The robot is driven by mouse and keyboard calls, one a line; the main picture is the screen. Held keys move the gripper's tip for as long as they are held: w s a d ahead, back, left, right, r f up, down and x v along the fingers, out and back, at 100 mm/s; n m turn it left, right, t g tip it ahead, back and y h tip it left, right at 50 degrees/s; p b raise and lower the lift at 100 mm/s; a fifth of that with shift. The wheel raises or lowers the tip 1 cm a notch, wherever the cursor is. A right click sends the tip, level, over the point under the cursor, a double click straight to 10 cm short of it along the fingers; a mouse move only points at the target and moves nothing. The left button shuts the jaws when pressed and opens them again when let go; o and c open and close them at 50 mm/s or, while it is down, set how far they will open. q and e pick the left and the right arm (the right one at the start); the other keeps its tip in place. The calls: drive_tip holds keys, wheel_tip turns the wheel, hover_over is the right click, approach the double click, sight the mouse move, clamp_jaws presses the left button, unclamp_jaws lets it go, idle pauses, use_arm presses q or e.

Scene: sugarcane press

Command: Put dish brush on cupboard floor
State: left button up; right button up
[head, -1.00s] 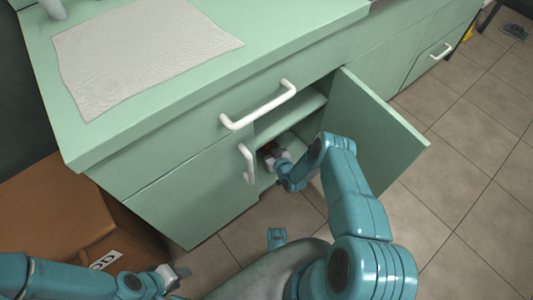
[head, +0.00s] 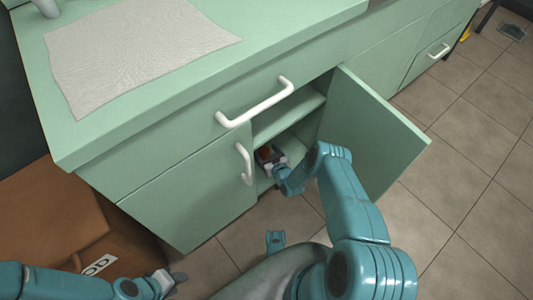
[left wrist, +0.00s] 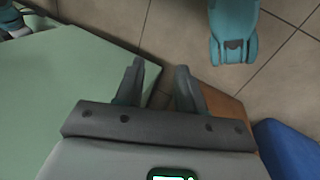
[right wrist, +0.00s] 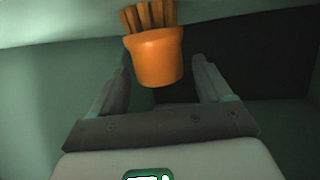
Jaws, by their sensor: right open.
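The dish brush (right wrist: 155,57) is orange, with a rounded head and bristles at the top of the right wrist view. It sits between and just beyond the fingertips of my right gripper (head: 268,158), with dark gaps on both sides. My right gripper is open inside the green cupboard (head: 190,185), in the lower compartment below a shelf (head: 291,117). A little orange shows there in the head view. Whether the brush touches the cupboard floor (head: 293,150) is not clear. My left gripper (left wrist: 160,68) is open and empty, low outside the cupboard near the cardboard box.
The cupboard door (head: 375,130) stands wide open right of my right arm. A white handle (head: 244,163) is on the closed door left of the opening. A brown box (head: 60,215) stands at left. A cloth (head: 135,50) lies on the counter. Tiled floor is clear at right.

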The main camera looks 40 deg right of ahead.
drive_tip(key=p+v, duration=0.5)
drive_tip(key=v, duration=0.7)
drive_tip(key=shift+s, duration=0.1)
